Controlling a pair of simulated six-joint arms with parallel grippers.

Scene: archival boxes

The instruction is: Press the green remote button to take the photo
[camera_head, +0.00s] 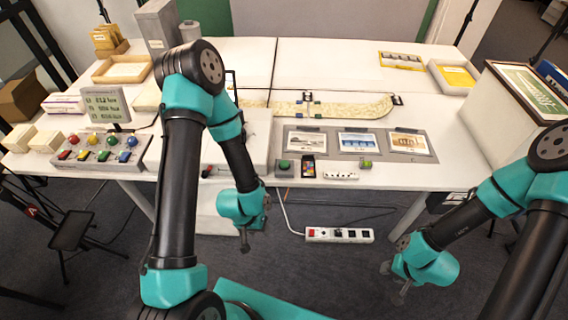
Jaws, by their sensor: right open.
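A small grey box with a round green button (284,165) sits at the front edge of the white table, near the middle. My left gripper (244,243) hangs in front of the table edge, below and left of that button and apart from it. Its fingers are small and dark, and I cannot tell whether they are open. My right gripper (394,283) is low at the right, in front of the table over the floor, open and empty. Three photo prints (360,142) lie in a row on a grey board behind the button.
A console with coloured buttons (100,153) and a small display (106,104) stand at the left. A colour card (308,166) and a white strip (341,170) lie right of the green button. A power strip (339,235) lies below.

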